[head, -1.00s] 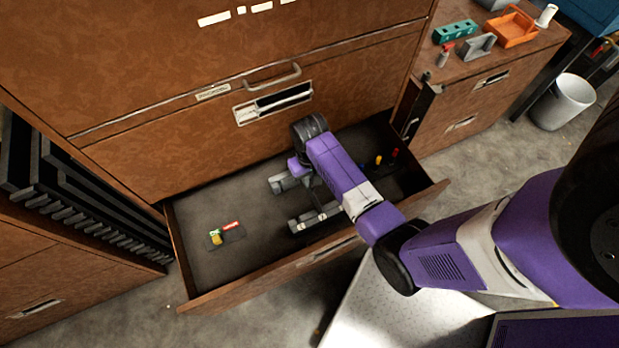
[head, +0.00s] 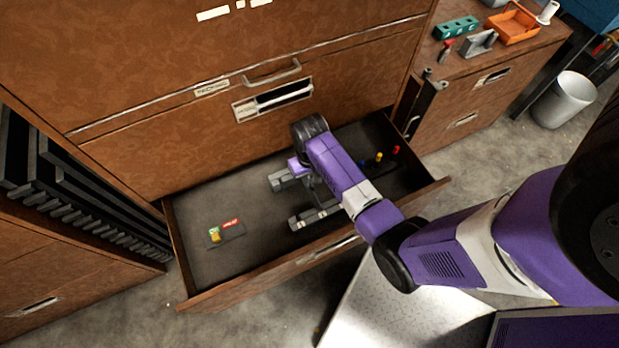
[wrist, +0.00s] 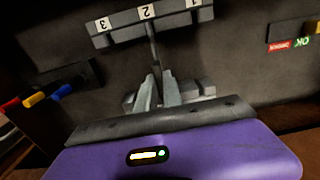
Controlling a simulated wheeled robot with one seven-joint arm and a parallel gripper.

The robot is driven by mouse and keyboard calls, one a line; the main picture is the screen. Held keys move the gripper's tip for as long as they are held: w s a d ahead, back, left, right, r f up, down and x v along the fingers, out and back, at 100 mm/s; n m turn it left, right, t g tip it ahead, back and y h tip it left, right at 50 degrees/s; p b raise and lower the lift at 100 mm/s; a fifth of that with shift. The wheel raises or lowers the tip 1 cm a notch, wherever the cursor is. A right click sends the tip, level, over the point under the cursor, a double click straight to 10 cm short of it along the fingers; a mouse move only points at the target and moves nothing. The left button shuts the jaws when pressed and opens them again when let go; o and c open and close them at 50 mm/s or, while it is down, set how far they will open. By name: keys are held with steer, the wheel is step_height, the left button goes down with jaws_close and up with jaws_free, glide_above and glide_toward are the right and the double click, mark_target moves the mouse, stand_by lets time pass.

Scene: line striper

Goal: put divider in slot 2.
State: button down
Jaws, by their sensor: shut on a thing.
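A grey slotted rail (wrist: 180,22) with white labels 3, 2 and 1 crosses the top of the wrist view. A thin grey divider (wrist: 152,47) runs from near label 2 down to my gripper (wrist: 158,88), whose fingers are shut on it. The divider's far end meets the rail around label 2; I cannot tell how deep it sits. A second grey rail part (wrist: 206,87) lies by the fingers.
Red, yellow and blue pegs (head: 379,157) stand at the drawer's right. A dark plate with red and green-yellow tags (head: 230,231) lies at its left. Drawer walls surround my gripper. A side cabinet (head: 478,65) holds an orange tray (head: 514,27).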

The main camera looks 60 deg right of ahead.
steer(key=shift+f+b, duration=0.55)
steer(key=shift+f, duration=0.35)
steer(key=c, duration=1.4)
jaws_free()
steer(key=o, duration=0.3)
step_height(320, 180, up, 7)
steer(key=p, duration=0.7)
steer(key=shift+r, duration=0.1)
